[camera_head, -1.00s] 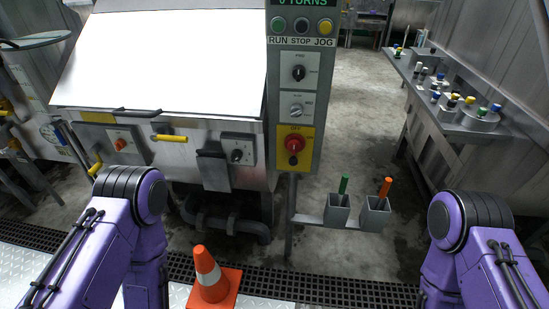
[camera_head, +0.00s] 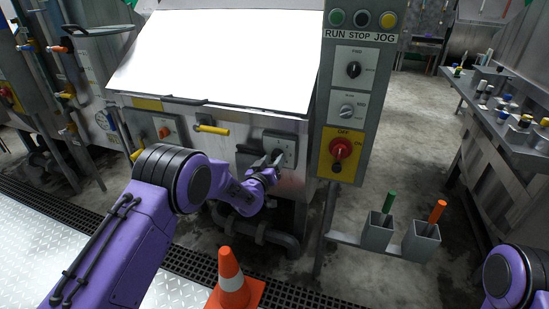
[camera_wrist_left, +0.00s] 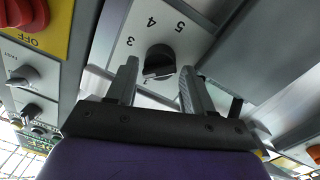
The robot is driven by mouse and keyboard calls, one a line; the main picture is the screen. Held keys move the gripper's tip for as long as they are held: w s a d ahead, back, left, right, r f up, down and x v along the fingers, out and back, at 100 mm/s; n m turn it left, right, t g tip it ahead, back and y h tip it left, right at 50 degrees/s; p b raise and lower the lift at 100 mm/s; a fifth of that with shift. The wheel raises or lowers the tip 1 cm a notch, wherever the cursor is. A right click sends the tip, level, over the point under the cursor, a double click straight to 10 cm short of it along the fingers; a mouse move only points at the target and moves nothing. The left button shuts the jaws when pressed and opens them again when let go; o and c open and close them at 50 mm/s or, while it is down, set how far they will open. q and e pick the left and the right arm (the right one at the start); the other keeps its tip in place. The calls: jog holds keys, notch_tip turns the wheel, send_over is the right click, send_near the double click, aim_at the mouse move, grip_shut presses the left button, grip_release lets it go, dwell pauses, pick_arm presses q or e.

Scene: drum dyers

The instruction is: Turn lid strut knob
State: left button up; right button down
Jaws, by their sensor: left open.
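A black rotary knob (camera_wrist_left: 160,58) sits on a light plate marked 3, 4 and 5 in the left wrist view. In the head view, this plate (camera_head: 291,140) is on the front of the machine, below the white lid (camera_head: 215,60), partly hidden by my gripper. My left gripper (camera_head: 272,161) is in front of the plate. In the left wrist view its open fingers (camera_wrist_left: 158,80) point at the knob, one to each side of it, with a gap between them. I cannot tell whether they touch it. My right gripper is out of view.
A control post with a red switch (camera_head: 341,149) stands right of the plate. A traffic cone (camera_head: 231,276) stands on the floor below. Two grey holders (camera_head: 377,231) are at the right.

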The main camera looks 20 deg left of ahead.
pick_arm(q)
jog(key=shift+w, duration=1.05)
jog(key=shift+d, duration=0.1)
jog(key=c, duration=0.8)
jog(key=shift+o, duration=0.3)
jog(key=m+b, duration=0.2)
jog(key=m, duration=0.1)
jog(key=shift+f+m, duration=0.15)
jog(key=shift+m, duration=0.15)
jog(key=m+b, duration=0.3)
jog(key=m, duration=0.2)
jog(key=shift+r, duration=0.2)
